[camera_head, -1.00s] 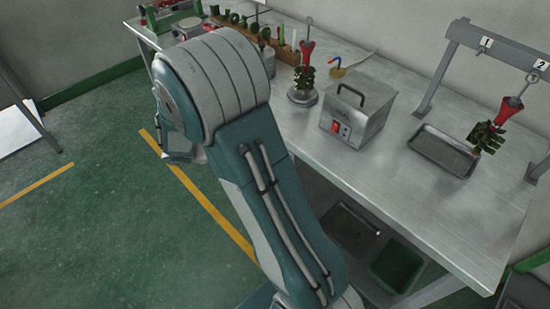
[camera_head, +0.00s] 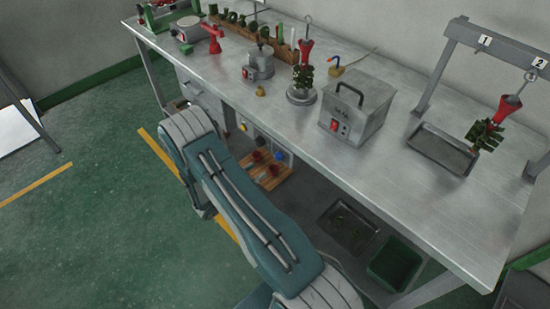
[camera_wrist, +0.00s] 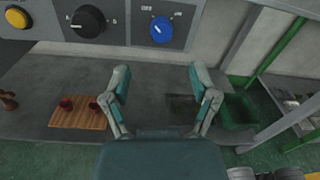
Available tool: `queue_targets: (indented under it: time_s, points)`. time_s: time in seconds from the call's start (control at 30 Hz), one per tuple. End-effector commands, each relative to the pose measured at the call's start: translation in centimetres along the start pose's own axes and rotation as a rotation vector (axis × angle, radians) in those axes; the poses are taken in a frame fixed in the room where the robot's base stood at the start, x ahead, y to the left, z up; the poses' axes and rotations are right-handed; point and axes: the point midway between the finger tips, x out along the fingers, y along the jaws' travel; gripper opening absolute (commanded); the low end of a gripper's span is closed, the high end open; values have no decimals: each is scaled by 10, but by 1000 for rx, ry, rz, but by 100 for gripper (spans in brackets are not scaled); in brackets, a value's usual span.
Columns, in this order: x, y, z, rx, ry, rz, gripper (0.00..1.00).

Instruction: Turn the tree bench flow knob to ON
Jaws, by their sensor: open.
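A grey control panel (camera_wrist: 125,35) runs along the top of the wrist view. Which one is the flow knob is not clearly marked; the blue one is nearest the line of my gripper. My gripper (camera_wrist: 160,84) is open and empty, its fingers spread below the blue knob in the picture, apart from the panel. In the head view the panel shows under the bench's front edge, the blue knob (camera_head: 279,156) small.
The metal bench (camera_head: 430,220) stands above the panel. Below are a wooden board with red cups (camera_wrist: 80,112), a dark tray (camera_wrist: 180,108) and a green bin (camera_wrist: 237,112).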

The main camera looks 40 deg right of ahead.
Motion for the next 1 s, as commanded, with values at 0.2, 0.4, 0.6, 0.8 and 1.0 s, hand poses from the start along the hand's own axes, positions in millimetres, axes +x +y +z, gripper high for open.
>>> queue_targets:
  time_s: [0.2, 0.4, 0.6, 0.8, 1.0]
  points:
    - [43, -1, 0, 1, 2, -6, 76]
    - [73, -1, 0, 2, 1, -4, 76]
    - [85, 0, 0, 1, 1, -2, 76]
    - [85, 0, 0, 1, 1, -1, 76]
    - [85, 0, 0, 1, 1, -1, 0]
